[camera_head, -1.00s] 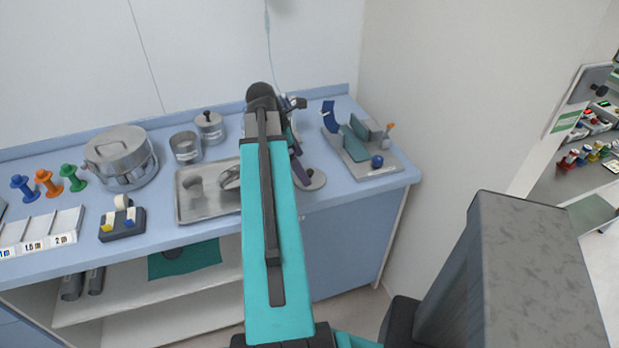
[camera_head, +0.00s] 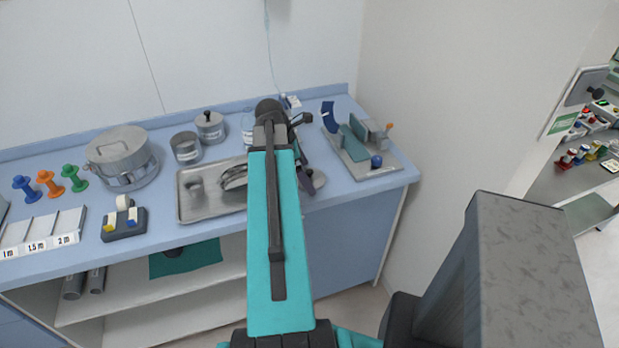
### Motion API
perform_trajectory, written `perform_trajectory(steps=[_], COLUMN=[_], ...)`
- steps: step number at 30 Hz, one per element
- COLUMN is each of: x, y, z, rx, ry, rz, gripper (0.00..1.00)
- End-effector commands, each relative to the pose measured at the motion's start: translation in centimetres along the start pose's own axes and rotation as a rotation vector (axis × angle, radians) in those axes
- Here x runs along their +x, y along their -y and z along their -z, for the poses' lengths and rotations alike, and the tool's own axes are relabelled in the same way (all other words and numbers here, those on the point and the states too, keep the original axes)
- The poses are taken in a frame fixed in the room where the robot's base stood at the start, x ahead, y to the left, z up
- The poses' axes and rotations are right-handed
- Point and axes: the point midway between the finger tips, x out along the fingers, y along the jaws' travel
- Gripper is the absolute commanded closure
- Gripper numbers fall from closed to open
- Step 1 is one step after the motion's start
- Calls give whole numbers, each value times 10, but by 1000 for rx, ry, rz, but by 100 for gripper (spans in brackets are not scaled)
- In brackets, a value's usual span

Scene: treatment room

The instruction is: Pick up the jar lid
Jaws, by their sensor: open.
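A small steel jar (camera_head: 210,131) stands at the back of the blue counter, left of my arm. Its lid (camera_head: 208,119), with a black knob, sits on top of it. My gripper (camera_head: 308,183) is at the right, low over the counter and partly hidden behind my own arm. It is open, and nothing shows between its fingers. It is well apart from the jar. A flat grey disc (camera_head: 319,178) lies beside and partly behind the gripper; I cannot tell what it is.
An open steel cup (camera_head: 186,147) and a large lidded pot (camera_head: 121,157) stand left of the jar. A grey holder (camera_head: 367,172) with a blue ball is at the right.

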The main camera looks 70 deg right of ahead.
Motion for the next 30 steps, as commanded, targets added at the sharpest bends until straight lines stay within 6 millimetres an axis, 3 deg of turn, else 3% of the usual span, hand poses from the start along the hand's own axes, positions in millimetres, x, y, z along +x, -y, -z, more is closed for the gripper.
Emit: perform_trajectory(steps=[7, 14, 30], x=[0, 0, -8], y=[0, 0, 0], z=[0, 0, -1], rx=[-1, -1, -3], ry=[0, 0, 0], rz=[0, 0, -1], gripper=[0, 39, 39])
